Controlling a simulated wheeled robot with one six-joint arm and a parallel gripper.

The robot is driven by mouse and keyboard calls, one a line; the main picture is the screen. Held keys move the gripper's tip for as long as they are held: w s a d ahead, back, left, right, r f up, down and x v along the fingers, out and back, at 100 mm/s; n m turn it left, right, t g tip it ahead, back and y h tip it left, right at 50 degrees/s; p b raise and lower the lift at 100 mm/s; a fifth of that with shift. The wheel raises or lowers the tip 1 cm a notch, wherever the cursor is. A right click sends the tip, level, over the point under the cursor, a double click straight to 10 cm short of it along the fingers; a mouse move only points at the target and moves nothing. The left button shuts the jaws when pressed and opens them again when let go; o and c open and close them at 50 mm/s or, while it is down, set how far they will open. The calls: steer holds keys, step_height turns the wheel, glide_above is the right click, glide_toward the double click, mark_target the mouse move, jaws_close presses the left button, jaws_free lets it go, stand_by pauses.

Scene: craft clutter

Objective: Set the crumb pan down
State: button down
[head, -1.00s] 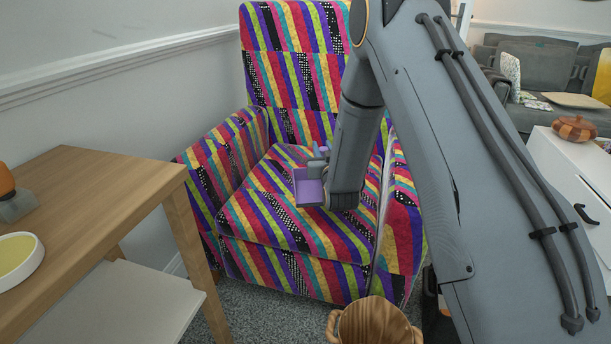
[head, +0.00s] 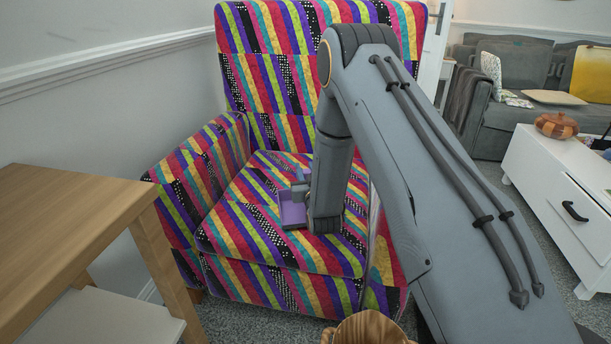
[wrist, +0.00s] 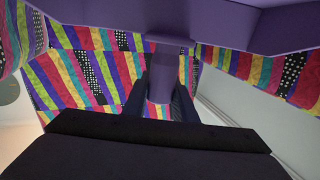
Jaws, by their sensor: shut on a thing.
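The crumb pan (head: 292,210) is a small purple tray with raised walls. In the head view it is at the seat of the striped armchair (head: 245,215), left of my forearm. My gripper (head: 303,190) is mostly hidden behind my arm there. In the wrist view my gripper's dark fingers (wrist: 162,90) are shut on the pan's purple handle (wrist: 165,62), and the pan body spans the top of the picture. I cannot tell whether the pan touches the seat cushion.
A wooden basket (head: 368,330) is on the floor in front. A white cabinet (head: 560,190) and a grey sofa (head: 515,120) are at the right. The armchair's armrests flank the seat.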

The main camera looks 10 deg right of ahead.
steer(key=shift+f, duration=0.75)
steer(key=c, duration=1.4)
jaws_free()
steer(key=shift+c, duration=0.2)
